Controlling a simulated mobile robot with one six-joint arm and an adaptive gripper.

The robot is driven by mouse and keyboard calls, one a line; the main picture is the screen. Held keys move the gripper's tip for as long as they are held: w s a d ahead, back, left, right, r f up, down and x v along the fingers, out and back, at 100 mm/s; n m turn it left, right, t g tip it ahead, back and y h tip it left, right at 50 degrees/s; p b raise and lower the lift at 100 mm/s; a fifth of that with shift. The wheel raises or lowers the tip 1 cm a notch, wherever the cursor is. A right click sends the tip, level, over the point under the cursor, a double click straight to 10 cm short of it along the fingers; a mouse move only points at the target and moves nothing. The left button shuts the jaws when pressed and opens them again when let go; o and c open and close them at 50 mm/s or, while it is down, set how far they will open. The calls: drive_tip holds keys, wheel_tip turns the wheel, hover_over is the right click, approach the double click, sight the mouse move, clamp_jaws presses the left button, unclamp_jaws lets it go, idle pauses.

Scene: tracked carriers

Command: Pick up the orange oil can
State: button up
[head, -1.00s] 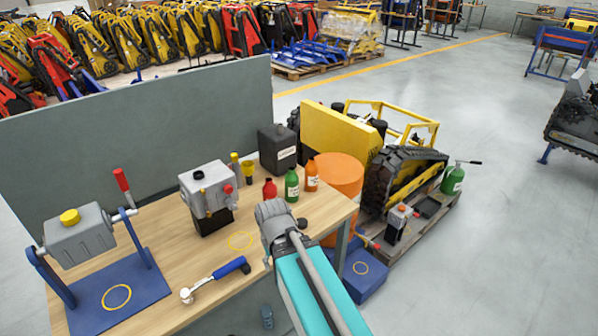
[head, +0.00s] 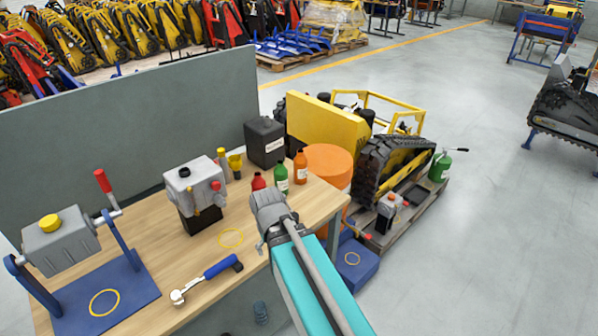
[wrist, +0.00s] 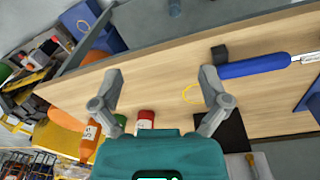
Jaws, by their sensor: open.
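The orange oil can (head: 300,168) is a small bottle with a pale label. It stands upright at the back right of the wooden bench, beside a green bottle (head: 281,181) and a red bottle (head: 258,182). In the wrist view the orange can (wrist: 90,138) is at lower left, left of the red bottle (wrist: 145,120); the green one is mostly hidden. My gripper (wrist: 160,75) is open, with its two fingers apart and nothing between them. In the head view it is over the bench's right part, nearer than the bottles and apart from the can; its fingertips are mostly hidden.
A grey machine (head: 190,180) and a blue-handled tool (head: 207,278) are to the left. A large orange drum (head: 330,160) stands just beyond the bench's right edge.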

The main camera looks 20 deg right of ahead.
drive_tip(key=w+d+f+n+t+h+b, duration=0.2)
drive_tip(key=w+d+n+t+h+b, duration=0.35)
drive_tip(key=w+d, duration=0.4)
drive_tip(key=w+d+f+n+t+h+b, duration=0.2)
drive_tip(key=w+d+n+t+b, duration=0.2)
drive_tip(key=w+d+n+b, duration=0.5)
drive_tip(key=n+t+y+b, duration=0.4)
drive_tip(key=n+t+b, duration=0.55)
drive_tip(key=n, duration=0.75)
approach(302, 174)
drive_tip(key=r, duration=0.1)
drive_tip(key=s+r+g+b, duration=0.1)
drive_tip(key=r, duration=0.1)
drive_tip(key=shift+s+d+g, duration=0.35)
drive_tip(key=shift+g, duration=0.05)
drive_tip(key=shift+w+a+f+n+y+b, duration=0.1)
drive_tip(key=shift+f+n+y+b, duration=0.2)
drive_tip(key=shift+n+y, duration=0.3)
drive_tip(key=shift+w+f+n+y+b, duration=0.1)
drive_tip(key=shift+f+n+y+b, duration=0.2)
drive_tip(key=shift+n, duration=0.35)
drive_tip(key=shift+r, duration=0.1)
drive_tip(key=shift+w, duration=0.1)
drive_tip(key=shift+w+d, duration=0.2)
drive_tip(key=shift+w, duration=1.2)
drive_tip(key=shift+w+d, duration=0.15)
drive_tip(key=shift+w, duration=1.25)
drive_tip(key=shift+w+d, duration=0.2)
drive_tip(key=shift+w, duration=1.15)
